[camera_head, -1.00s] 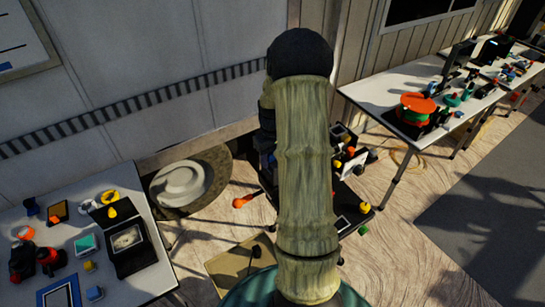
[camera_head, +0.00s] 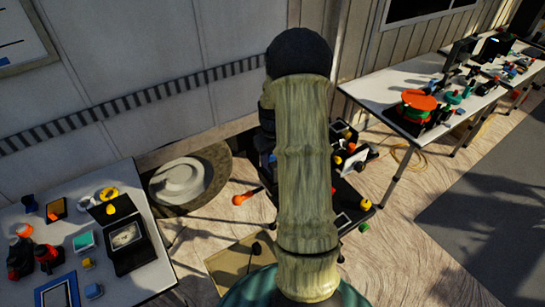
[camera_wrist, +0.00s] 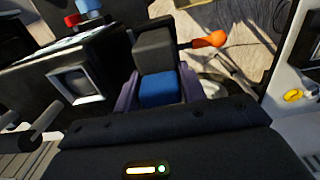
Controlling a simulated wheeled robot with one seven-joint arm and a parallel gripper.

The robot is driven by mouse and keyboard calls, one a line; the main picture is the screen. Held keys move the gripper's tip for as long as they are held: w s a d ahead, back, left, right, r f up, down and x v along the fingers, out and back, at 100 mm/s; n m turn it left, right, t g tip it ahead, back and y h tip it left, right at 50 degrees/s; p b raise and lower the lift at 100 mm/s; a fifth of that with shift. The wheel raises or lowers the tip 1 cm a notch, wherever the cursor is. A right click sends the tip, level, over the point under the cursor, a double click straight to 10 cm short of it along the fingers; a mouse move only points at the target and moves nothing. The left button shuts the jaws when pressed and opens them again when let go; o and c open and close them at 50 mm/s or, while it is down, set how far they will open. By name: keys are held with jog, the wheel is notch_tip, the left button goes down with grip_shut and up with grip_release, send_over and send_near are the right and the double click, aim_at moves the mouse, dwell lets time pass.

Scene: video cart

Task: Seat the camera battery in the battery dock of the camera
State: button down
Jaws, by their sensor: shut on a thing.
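In the wrist view my gripper (camera_wrist: 158,88) has its purple fingers on either side of a block with a dark grey upper part and a blue lower part, which I take for the camera battery (camera_wrist: 154,52). The gripper is shut on it. A large black box-like body with a small pale-framed window, perhaps the camera (camera_wrist: 40,82), is to the left of the battery. The two look apart, but their depth is hard to judge. I cannot make out the battery dock. In the head view my arm hides the gripper and the battery.
A black cart (camera_head: 347,193) with several small items stands partly behind my arm. An orange-tipped thing (camera_wrist: 210,40) is right of the battery in the wrist view. A loaded table (camera_head: 150,279) is at left, another (camera_head: 385,88) at right. Bare floor lies between cart and right table.

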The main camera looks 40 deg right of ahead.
jog(key=shift+f+b, duration=0.95)
jog(key=shift+f, duration=0.55)
jog(key=c, duration=0.7)
grip_release()
jog(key=shift+c, duration=0.2)
jog(key=shift+r, duration=0.15)
notch_tip(320, 180, up, 17)
jog(key=b, duration=0.4)
jog(key=shift+r, duration=0.1)
